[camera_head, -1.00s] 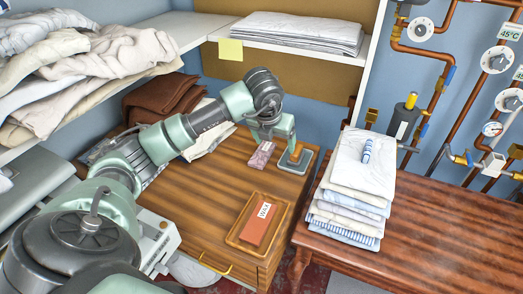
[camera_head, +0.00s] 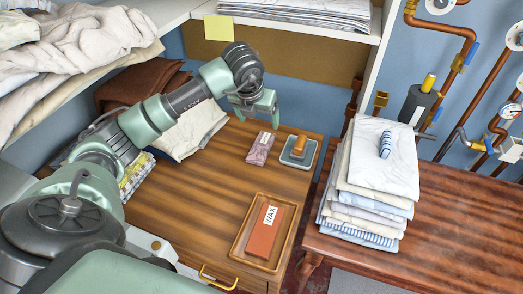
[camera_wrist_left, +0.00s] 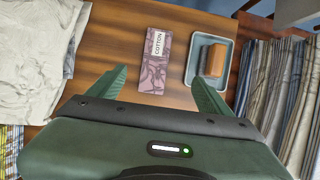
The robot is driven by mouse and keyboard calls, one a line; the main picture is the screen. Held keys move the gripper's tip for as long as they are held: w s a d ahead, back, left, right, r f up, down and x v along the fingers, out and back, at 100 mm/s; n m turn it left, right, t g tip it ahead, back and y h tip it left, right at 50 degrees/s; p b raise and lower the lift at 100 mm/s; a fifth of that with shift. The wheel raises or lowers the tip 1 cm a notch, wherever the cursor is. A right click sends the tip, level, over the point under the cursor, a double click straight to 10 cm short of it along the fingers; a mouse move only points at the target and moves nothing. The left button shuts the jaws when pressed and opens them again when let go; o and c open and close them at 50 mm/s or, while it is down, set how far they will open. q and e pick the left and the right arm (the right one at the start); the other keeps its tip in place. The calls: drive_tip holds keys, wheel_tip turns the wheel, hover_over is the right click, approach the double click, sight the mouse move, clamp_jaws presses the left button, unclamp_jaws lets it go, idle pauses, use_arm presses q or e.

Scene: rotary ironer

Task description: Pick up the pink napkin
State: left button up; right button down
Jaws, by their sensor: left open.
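The pink napkin (camera_head: 260,148) is a small folded pink-purple patterned cloth with a white label, flat on the wooden cabinet top. In the left wrist view the napkin (camera_wrist_left: 154,76) shows its label, reading COTTON. My left gripper (camera_head: 258,119) is open and empty, above and just behind the napkin in the head view. In the left wrist view the napkin appears between the two spread green fingertips (camera_wrist_left: 160,76), apart from both. My right gripper is not in view.
A grey-blue tray (camera_head: 311,157) with a wooden-handled block (camera_head: 300,145) stands close right of the napkin. A wooden tray (camera_head: 233,249) holds a WAX block (camera_head: 264,237). Pale cloth (camera_head: 188,136) lies left. A linen stack (camera_head: 372,190) stands on the right table.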

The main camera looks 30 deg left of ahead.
sight(261, 146)
use_arm(q)
drive_tip(key=f+b, duration=0.4)
drive_tip(key=f, duration=0.1)
drive_tip(key=f+b, duration=0.2)
drive_tip(key=shift+w+a+f, duration=0.15)
drive_tip(key=shift+a, duration=0.1)
drive_tip(key=shift+f, duration=0.15)
drive_tip(key=shift+w+f, duration=0.1)
drive_tip(key=shift+f, duration=0.15)
drive_tip(key=p+x, duration=0.1)
drive_tip(key=x, duration=0.5)
drive_tip(key=shift+w+a, duration=0.2)
drive_tip(key=shift+w, duration=0.1)
drive_tip(key=shift+w+a+f, duration=0.1)
drive_tip(key=shift+w+f, duration=0.05)
drive_tip(key=shift+f, duration=0.25)
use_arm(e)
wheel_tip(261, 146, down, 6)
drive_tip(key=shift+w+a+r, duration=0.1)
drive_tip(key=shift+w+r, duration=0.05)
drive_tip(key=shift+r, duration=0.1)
use_arm(q)
drive_tip(key=shift+c, duration=0.3)
drive_tip(key=c, duration=1.4)
